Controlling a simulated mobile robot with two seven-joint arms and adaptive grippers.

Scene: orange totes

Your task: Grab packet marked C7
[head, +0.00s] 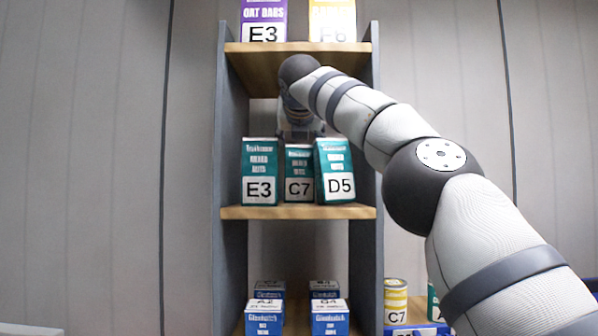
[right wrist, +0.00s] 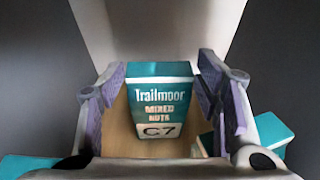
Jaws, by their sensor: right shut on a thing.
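The packet marked C7 (head: 299,172) is a teal Trailmoor mixed nuts packet on the middle shelf, between two other teal packets. It also shows in the right wrist view (right wrist: 160,96), with its label facing the camera. My left gripper is not in view.
Packet E3 (head: 260,173) stands close left and packet D5 (head: 335,170), slightly tilted, close right on the middle shelf (head: 298,212). The upper shelf (head: 250,50) is above my gripper. Blue boxes (head: 265,318) are below. A yellow can (head: 396,296) marked C7 stands lower right.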

